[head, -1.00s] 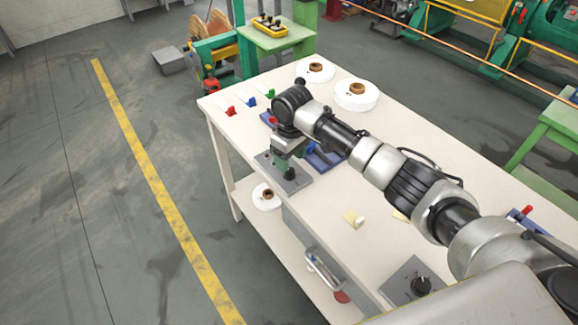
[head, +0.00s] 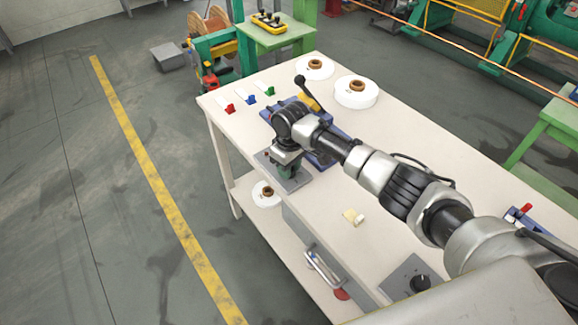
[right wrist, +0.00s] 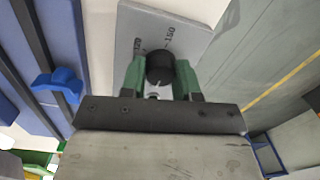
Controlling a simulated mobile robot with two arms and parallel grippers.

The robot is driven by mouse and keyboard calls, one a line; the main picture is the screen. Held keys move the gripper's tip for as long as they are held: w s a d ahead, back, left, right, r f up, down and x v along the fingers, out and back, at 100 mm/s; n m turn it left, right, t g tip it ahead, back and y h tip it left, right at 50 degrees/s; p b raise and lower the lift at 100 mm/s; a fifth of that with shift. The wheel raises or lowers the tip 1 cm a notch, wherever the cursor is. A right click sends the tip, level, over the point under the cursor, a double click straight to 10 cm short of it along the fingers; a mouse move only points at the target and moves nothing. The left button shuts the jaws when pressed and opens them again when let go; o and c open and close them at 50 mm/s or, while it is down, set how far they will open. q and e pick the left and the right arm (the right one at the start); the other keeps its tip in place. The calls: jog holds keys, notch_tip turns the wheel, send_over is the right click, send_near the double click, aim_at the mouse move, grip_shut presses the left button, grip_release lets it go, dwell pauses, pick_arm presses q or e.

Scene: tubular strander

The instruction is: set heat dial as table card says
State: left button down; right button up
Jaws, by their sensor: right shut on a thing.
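My right gripper (head: 287,165) points down over a grey dial plate (head: 297,184) at the near edge of the table. In the right wrist view its green fingers are shut on a round black dial knob (right wrist: 160,67). The plate (right wrist: 180,32) shows printed marks that look like 120 and 150 beside the knob. My left gripper is not in view.
Another grey panel with a black knob (head: 420,283) stands nearer on the table (head: 375,180). A blue fixture with a black lever (head: 312,93) is behind my gripper. White spools (head: 355,93) and small red, blue and green pieces (head: 251,99) lie at the far end.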

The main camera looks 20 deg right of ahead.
jog(key=shift+r+m+p, duration=0.2)
jog(key=shift+m+p, duration=0.3)
jog(key=shift+p, duration=0.3)
jog(key=m+p, duration=0.3)
jog(key=shift+p, duration=0.3)
jog(key=m+p, duration=0.3)
jog(key=m, duration=0.1)
jog(key=shift+m, duration=0.3)
jog(key=shift+f+m+p, duration=0.1)
jog(key=shift+m+p, duration=0.85)
jog(key=shift+m, duration=0.55)
jog(key=o, duration=0.9)
jog(key=shift+f, duration=0.1)
